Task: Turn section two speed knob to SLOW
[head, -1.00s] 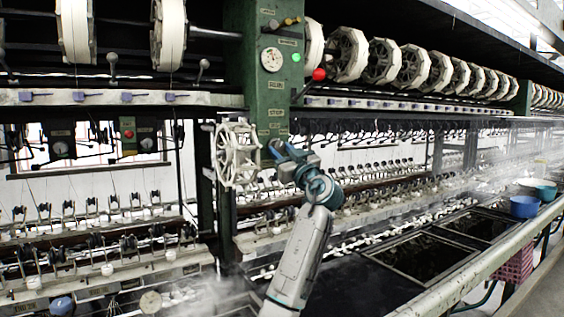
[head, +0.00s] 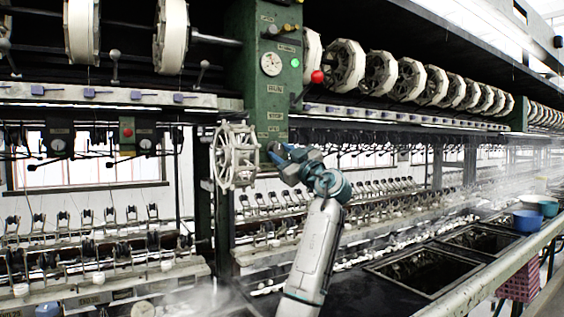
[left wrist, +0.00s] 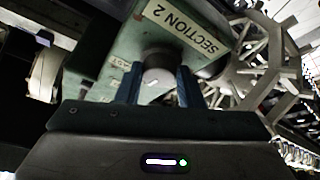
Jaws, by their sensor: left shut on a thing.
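My left gripper (head: 275,153) is at the lower end of the green post (head: 270,95) in the head view. In the left wrist view its two blue fingers (left wrist: 160,88) are shut on a round grey knob (left wrist: 158,76), one on each side. The knob sits on the face of a green box just below the label SECTION 2 (left wrist: 184,28). A short light mark shows on the knob's face. Another small label beside it is partly hidden, and I cannot read where the knob points. In the head view the gripper hides the knob. My right gripper is in neither view.
A pale spoked reel (head: 236,156) stands close left of my left gripper; it also shows in the left wrist view (left wrist: 262,65). A red ball-ended lever (head: 317,76) juts out above. Open dark basins (head: 425,270) and blue bowls (head: 527,220) lie at the right.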

